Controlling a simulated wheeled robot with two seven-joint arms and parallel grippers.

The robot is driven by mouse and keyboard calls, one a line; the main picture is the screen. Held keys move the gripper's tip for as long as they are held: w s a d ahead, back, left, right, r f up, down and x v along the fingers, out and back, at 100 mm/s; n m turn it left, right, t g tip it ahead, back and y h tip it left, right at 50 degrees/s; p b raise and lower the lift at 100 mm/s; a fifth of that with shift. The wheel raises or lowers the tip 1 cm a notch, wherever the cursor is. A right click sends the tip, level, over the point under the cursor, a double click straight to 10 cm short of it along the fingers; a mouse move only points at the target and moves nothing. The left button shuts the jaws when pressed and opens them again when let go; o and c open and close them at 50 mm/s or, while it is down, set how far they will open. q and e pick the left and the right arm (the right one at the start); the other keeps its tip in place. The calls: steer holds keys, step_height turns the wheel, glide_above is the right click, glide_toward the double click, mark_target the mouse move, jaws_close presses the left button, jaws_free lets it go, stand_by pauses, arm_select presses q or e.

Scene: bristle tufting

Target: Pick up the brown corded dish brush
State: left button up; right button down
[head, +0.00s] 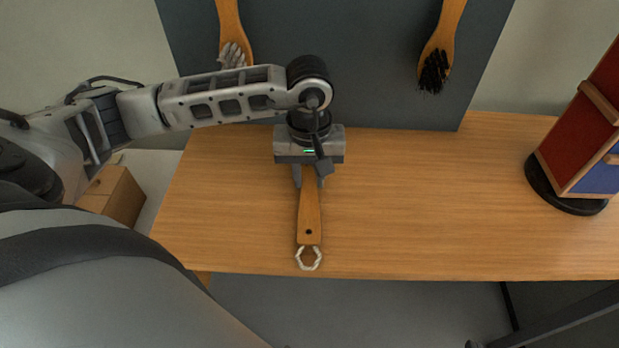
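A brown wooden brush (309,216) lies along the table, its handle pointing to the front edge. The handle has a dark hole near its end and a pale cord loop (308,259) there. The brush head is hidden under my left gripper (309,180). That gripper points down over the far part of the handle, with a finger on each side of it. I cannot tell whether the fingers touch the handle. My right gripper is not in view.
On a dark upright panel (340,60) behind the wooden table (430,210) hang a grey-bristled brush (232,45) and a black-bristled brush (436,65). A red and blue stand (583,145) on a black round base is at the right. The table between is clear.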

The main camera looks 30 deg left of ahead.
mark_target(312, 183)
arm_select(q)
steer(key=shift+r, duration=0.5)
steer(key=r, duration=0.3)
steer(key=shift+s+d+b, duration=0.1)
steer(key=shift+d+b, duration=0.25)
steer(key=shift+b, duration=0.05)
steer(key=s+d+r, duration=0.6)
steer(key=d+r, duration=0.3)
steer(key=d, duration=0.2)
steer(key=shift+s+d+b, duration=0.3)
steer(key=shift+s+b, duration=0.05)
